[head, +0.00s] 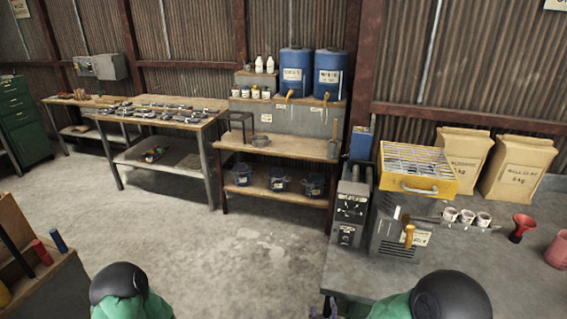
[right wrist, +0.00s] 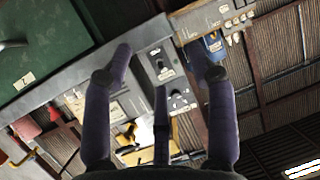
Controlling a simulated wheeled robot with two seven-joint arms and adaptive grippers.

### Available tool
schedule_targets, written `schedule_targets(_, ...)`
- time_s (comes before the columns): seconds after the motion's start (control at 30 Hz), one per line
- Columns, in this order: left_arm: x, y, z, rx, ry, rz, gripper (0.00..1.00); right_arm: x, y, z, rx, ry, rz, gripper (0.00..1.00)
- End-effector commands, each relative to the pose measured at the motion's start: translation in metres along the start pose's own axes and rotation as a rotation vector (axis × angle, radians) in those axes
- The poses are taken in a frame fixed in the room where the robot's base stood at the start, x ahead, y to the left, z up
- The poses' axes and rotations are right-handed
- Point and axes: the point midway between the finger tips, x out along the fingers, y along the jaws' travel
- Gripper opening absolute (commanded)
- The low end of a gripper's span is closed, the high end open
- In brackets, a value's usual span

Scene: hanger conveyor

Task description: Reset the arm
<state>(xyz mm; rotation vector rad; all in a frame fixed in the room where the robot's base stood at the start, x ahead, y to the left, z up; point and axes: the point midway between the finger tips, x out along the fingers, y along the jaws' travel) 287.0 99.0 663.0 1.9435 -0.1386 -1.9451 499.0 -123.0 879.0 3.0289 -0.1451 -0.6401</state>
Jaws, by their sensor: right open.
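A green and black part of my right arm is at the bottom right of the head view, over the workbench edge. A matching part of my left arm is at the bottom left. My left gripper is out of view.
A grey workbench (head: 485,282) on the right carries a dark control box (head: 349,211), a yellow-topped machine (head: 415,170), paper sacks (head: 516,167), small cups and a red funnel (head: 521,228). Shelves and a tool table (head: 137,123) stand behind. The middle floor is clear.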

Motion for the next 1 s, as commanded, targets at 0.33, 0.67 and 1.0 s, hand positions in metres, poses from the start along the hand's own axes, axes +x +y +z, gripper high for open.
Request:
schedule_targets(0.33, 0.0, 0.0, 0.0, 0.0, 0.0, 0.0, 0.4, -0.016, -0.013, 0.166, 0.18, -0.599, -0.193, 0.57)
schedule_targets(0.67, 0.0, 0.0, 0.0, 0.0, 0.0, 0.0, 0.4, -0.092, -0.019, 0.269, 0.322, -1.077, -0.278, 0.57)
schedule_targets(1.0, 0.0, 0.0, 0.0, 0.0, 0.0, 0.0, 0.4, -0.11, -0.02, 0.282, 0.343, -1.161, -0.289, 0.57)
